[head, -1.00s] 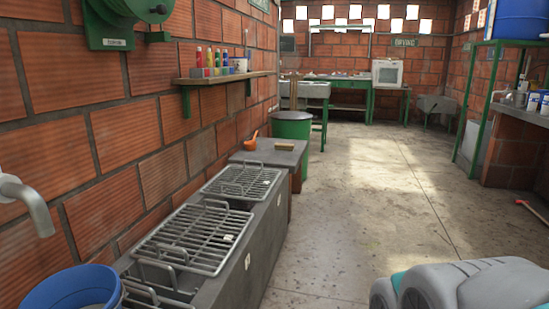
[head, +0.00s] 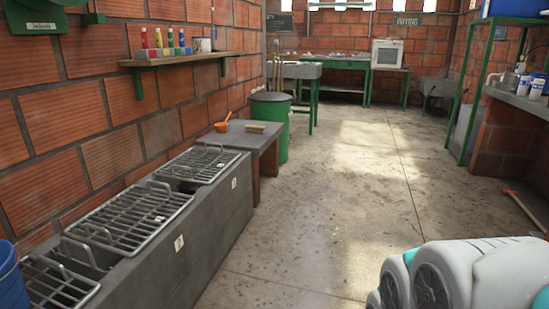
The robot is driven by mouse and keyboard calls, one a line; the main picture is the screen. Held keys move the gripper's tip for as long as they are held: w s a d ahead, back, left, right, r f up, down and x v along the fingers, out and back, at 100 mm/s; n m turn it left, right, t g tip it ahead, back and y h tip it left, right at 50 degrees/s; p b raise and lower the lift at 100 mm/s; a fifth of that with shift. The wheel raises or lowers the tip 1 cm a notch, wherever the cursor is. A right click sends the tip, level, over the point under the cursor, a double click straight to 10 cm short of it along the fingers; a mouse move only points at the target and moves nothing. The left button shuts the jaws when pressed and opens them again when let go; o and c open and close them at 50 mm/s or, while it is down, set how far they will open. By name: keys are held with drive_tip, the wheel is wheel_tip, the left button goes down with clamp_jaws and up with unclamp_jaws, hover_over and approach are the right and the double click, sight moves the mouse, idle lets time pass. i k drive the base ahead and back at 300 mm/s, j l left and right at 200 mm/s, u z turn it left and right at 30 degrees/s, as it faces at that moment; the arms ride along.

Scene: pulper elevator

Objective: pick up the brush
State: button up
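A small tan block-shaped thing that looks like the brush (head: 264,128) lies on the grey top of a low side table (head: 238,136) against the left brick wall. Its bristles are too small to make out. An orange scoop (head: 222,124) lies on the same table, to the left of the brush and apart from it. My arm's white and teal links show at the bottom right, far from the brush. My gripper is out of view.
A concrete trough with metal grates (head: 130,222) runs along the left wall up to the table. A green barrel (head: 271,125) stands behind the table. A blue bucket (head: 12,280) is at lower left. A red-handled tool (head: 523,210) lies at right. The middle floor is clear.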

sight(249, 128)
drive_tip(key=i+l, duration=1.25)
drive_tip(key=l, duration=0.15)
drive_tip(key=i, duration=2.25)
drive_tip(key=i+j+u, duration=0.1)
drive_tip(key=i+j, duration=1.35)
drive_tip(key=j, duration=0.1)
